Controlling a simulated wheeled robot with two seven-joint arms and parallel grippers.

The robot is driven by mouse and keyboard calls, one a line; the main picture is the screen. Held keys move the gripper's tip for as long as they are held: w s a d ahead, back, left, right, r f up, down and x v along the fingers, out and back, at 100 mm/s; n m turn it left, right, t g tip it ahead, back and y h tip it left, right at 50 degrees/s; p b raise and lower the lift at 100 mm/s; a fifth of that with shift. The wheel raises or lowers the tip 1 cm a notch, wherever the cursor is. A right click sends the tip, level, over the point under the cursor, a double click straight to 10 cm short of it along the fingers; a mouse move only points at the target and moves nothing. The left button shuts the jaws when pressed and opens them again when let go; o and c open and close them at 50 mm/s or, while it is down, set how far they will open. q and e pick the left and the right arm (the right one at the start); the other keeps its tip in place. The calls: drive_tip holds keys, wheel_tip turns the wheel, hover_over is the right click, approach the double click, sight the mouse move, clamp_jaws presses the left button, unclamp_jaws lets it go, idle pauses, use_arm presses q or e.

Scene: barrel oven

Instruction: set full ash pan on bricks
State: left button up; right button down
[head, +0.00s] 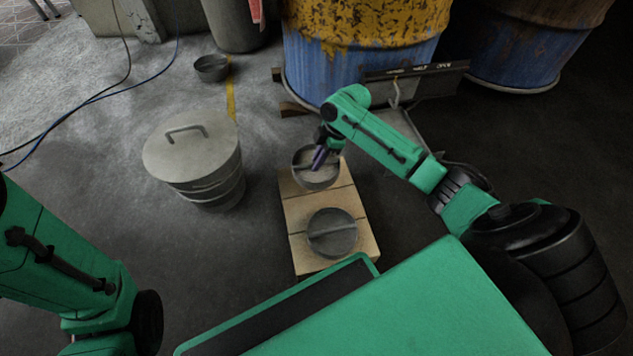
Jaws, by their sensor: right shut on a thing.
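A round grey pan (316,179) with a bar across it is at the far end of the tan bricks (298,216). My right gripper (319,160) is over this pan and shut on it, seemingly at its bar. The pan holds light grey stuff that looks like ash. I cannot tell whether its base touches the bricks. A second round grey pan (332,240), also with a bar across, sits on the near end of the bricks. Part of the far pan is hidden by my gripper. My left arm shows at the left, but its gripper is out of view.
A lidded metal bin (193,165) stands left of the bricks. A small dark bowl (211,68) lies behind it. A rusty blue and yellow barrel (362,45) on a frame stands behind the bricks, with another blue barrel (528,50) at the right. Blue hose crosses the left floor.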

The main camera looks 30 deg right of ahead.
sight(320, 170)
wheel_tip(320, 170, down, 2)
wheel_tip(320, 170, down, 5)
drive_tip(key=b, duration=0.3)
drive_tip(key=shift+r+b, duration=0.1)
drive_tip(key=shift+b, duration=0.3)
drive_tip(key=shift+r, duration=0.25)
drive_tip(key=c, duration=0.9)
unclamp_jaws()
drive_tip(key=shift+f, duration=0.15)
